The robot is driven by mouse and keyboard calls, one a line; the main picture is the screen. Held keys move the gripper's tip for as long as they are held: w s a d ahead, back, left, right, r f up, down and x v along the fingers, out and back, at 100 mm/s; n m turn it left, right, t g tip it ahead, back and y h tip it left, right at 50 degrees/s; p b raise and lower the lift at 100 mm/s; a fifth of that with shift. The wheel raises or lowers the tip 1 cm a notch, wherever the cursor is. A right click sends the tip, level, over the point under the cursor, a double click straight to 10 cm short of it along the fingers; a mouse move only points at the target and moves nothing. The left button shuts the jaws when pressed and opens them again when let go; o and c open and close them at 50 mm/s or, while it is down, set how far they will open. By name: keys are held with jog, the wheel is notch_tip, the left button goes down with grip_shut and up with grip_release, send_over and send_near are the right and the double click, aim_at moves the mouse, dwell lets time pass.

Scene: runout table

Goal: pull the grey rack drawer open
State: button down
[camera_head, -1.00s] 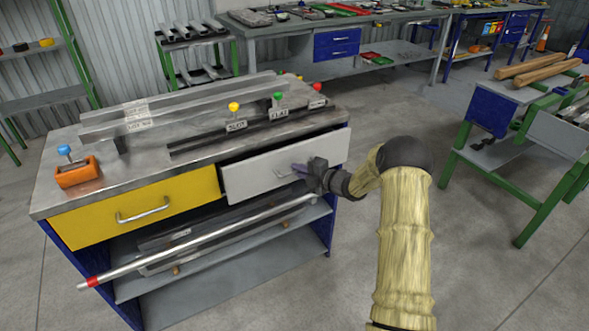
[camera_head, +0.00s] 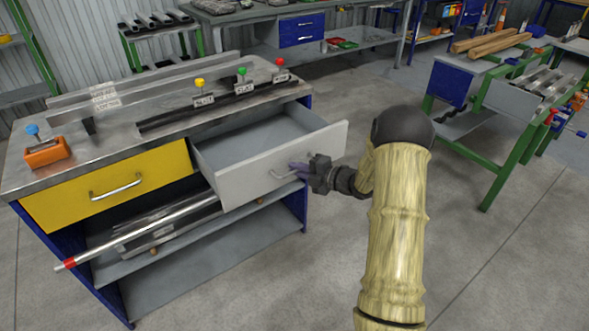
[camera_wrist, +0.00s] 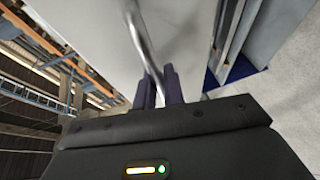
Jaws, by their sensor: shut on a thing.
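The grey rack drawer (camera_head: 262,181) stands well out from the right side of the workbench, and its empty-looking inside shows from above. Its curved metal handle (camera_wrist: 146,42) is on the front panel. My gripper (camera_head: 301,168) is at the right part of the drawer front. In the wrist view, its two dark purple fingers (camera_wrist: 159,88) are shut around the handle bar. Part of the handle is hidden by the fingers.
A closed yellow drawer (camera_head: 110,187) is left of the grey one. A long metal bar with a red end (camera_head: 140,234) juts from the shelf below. Knobbed stops (camera_head: 242,78) and an orange block (camera_head: 47,152) sit on the top. Floor at the front right is clear.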

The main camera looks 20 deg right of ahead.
jog(key=c, duration=1.5)
grip_release()
jog(key=shift+s, duration=0.1)
jog(key=v, duration=1.7)
jog(key=shift+s, duration=0.1)
